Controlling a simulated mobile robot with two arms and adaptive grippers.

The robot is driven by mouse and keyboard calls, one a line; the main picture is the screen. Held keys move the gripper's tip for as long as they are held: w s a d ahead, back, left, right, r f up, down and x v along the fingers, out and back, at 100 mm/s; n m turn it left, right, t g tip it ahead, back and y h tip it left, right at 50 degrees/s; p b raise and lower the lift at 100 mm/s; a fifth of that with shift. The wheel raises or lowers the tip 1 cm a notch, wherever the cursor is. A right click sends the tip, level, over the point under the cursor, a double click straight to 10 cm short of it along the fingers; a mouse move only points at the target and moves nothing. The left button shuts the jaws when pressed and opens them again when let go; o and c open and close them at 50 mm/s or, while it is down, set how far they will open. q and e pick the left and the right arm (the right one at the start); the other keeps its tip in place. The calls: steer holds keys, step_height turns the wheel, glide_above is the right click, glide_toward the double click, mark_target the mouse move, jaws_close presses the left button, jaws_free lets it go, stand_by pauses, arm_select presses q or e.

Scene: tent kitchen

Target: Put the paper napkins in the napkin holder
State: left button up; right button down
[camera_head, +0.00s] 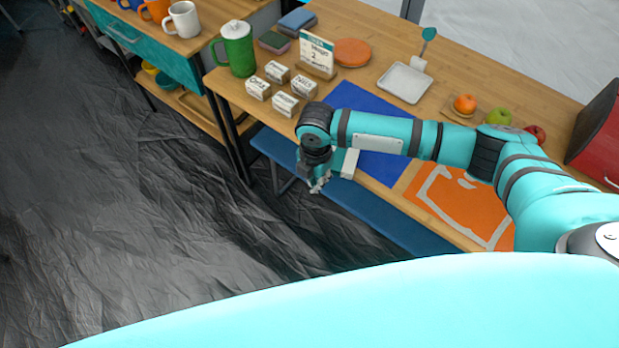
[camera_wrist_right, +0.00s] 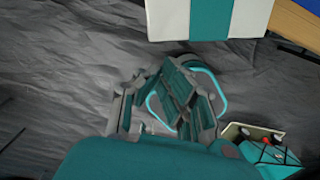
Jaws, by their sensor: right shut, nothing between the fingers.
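My right gripper (camera_head: 319,186) is shut and empty, pointing down just off the table's front edge, above the floor. Its closed fingers (camera_wrist_right: 178,105) show in the right wrist view. A white block with a teal band (camera_head: 351,163), which looks like the paper napkins, is beside the gripper at the table edge, partly hidden by my arm. The banded block also shows at the top of the right wrist view (camera_wrist_right: 165,18), apart from the fingers. A pale square tray with a teal-topped post (camera_head: 403,83), probably the napkin holder, stands at the table's back. My left gripper is not in view.
On the table (camera_head: 232,91) are a green mug (camera_head: 239,52), several white labelled blocks (camera_head: 285,104), a calendar (camera_head: 316,54), fruit (camera_head: 465,103), a blue mat (camera_head: 350,98) and an orange mat (camera_head: 455,200). A blue bench (camera_head: 385,222) is below the front edge.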

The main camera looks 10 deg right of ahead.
mark_target(339, 158)
steer(key=shift+w+d, duration=0.5)
steer(key=shift+d, duration=0.25)
steer(key=w+d, duration=0.2)
steer(key=d, duration=0.1)
steer(key=shift+w+p, duration=0.1)
steer(key=shift+p, duration=0.2)
steer(key=shift+a, duration=0.1)
